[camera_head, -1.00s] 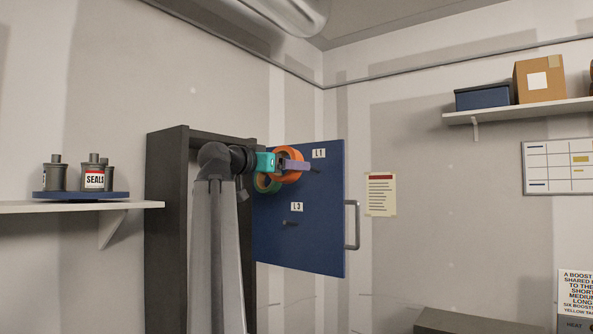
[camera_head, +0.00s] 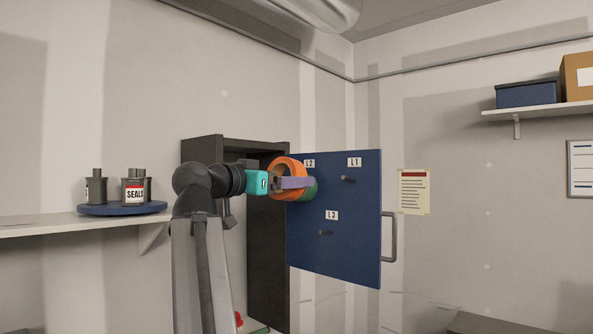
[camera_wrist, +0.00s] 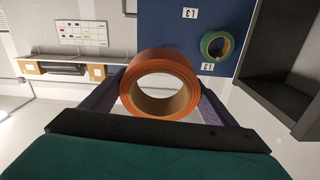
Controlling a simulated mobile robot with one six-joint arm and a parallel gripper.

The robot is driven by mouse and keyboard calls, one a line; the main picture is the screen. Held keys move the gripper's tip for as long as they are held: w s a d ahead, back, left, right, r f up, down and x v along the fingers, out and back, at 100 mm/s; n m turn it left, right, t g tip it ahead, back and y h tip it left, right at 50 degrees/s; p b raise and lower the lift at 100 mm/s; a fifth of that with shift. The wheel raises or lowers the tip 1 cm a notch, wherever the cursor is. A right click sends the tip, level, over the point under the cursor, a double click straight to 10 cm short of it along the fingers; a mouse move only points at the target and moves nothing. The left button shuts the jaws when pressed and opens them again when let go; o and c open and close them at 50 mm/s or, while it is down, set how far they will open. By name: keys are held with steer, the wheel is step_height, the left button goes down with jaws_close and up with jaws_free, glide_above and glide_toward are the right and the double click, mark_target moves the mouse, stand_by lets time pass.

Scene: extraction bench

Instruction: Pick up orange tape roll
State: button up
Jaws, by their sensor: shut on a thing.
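The orange tape roll (camera_head: 284,163) is between the jaws of my gripper (camera_head: 293,183), held in front of the upper left of the blue panel. In the wrist view the orange roll (camera_wrist: 155,62) shows its open core, with a purple finger on each side of it. A green tape roll (camera_head: 310,190) is partly hidden behind it; in the wrist view this green roll (camera_wrist: 205,45) is at the blue panel beside label L2, apart from the orange roll.
The blue panel (camera_head: 350,250) has bare pegs below L1 (camera_head: 347,178) and L3 (camera_head: 325,232), and a handle (camera_head: 390,237) on its right edge. A dark open cabinet (camera_head: 265,260) stands behind my arm. A left shelf (camera_head: 40,225) holds canisters on a blue round tray (camera_head: 95,211).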

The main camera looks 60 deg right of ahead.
steer(key=shift+p+v, duration=0.75)
steer(key=shift+v, duration=1.15)
